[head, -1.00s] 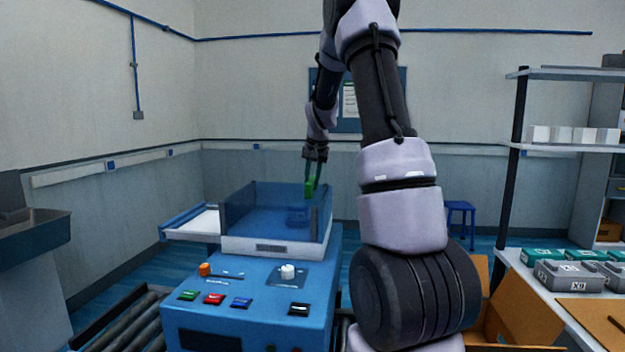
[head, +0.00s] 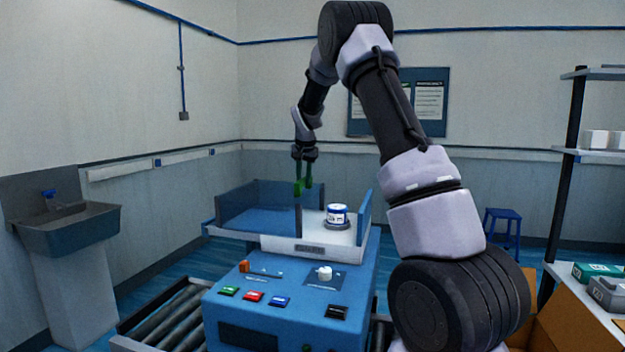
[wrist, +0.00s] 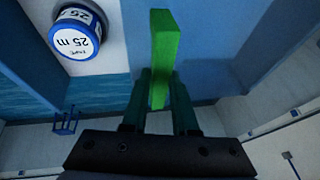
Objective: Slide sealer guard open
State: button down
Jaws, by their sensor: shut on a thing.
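The sealer (head: 290,290) is a blue machine with a white top plate. Its guard (head: 258,207) is a see-through blue cover and stands over the left part of the plate. The right part of the plate is uncovered. My gripper (head: 303,186) is shut on the guard's green handle (head: 298,188) at the cover's right edge. In the wrist view the handle (wrist: 163,40) is a green bar between my two fingers (wrist: 162,78). A blue and white roll (head: 337,214) stands upright on the uncovered part, and its "25 m" label shows in the wrist view (wrist: 76,34).
Coloured buttons (head: 254,296) and a white knob (head: 324,272) are on the sealer's sloped front. A roller conveyor (head: 165,318) is at lower left, with a sink (head: 68,230) beyond. A blue stool (head: 502,228) and shelving (head: 575,160) are at right.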

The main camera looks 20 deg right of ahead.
jog(key=shift+w, duration=0.1)
jog(key=c, duration=0.7)
grip_release()
jog(key=shift+r, duration=0.1)
jog(key=v, duration=1)
jog(key=shift+r, duration=0.35)
jog(key=shift+s, duration=0.25)
